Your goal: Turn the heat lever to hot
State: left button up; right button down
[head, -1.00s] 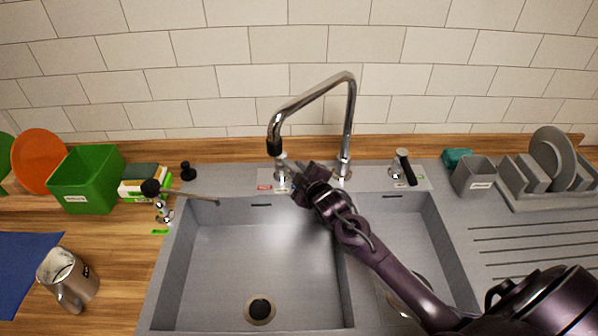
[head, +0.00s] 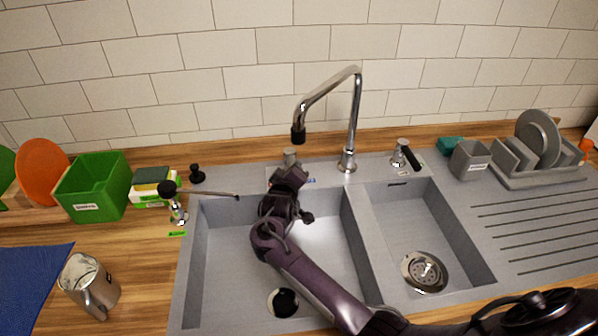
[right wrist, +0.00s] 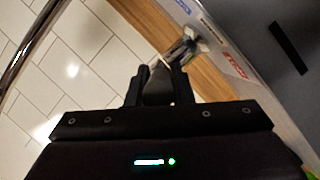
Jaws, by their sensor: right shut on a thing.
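The heat lever's metal post (head: 290,155) stands left of the tall faucet at the back rim of the sink. My right gripper (head: 285,177) is in front of it and hides the lever in the head view. In the right wrist view, my right gripper (right wrist: 157,82) is shut on the grey heat lever (right wrist: 157,92). The metal base (right wrist: 187,45) shows just beyond the fingertips. A red label (right wrist: 237,66) lies to the right of the base and a blue label (right wrist: 182,5) above it. My left gripper is not in view.
The chrome faucet (head: 347,125) rises right of my gripper. A black-handled lever (head: 405,157) stands farther right. A metal pitcher (head: 90,287) and green bin (head: 92,187) stand on the left.

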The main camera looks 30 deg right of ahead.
jog(key=shift+w+a+f+m+g+h, duration=0.1)
jog(key=shift+a+m+g+h, duration=0.2)
jog(key=shift+g, duration=0.1)
jog(key=shift+w+a+m+h, duration=0.1)
jog(key=shift+a+m+h, duration=0.05)
jog(key=shift+m+h, duration=0.15)
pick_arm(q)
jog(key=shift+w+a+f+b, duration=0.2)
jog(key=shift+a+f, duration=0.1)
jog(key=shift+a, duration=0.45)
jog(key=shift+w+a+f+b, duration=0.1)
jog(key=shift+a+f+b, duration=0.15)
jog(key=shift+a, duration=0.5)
pick_arm(e)
jog(key=shift+w+a+m+g+h, duration=0.1)
jog(key=shift+a+m+g+h, duration=0.15)
jog(key=shift+m+g+h, duration=0.25)
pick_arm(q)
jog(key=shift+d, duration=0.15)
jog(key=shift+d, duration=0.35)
pick_arm(e)
jog(key=c, duration=1.3)
grip_release()
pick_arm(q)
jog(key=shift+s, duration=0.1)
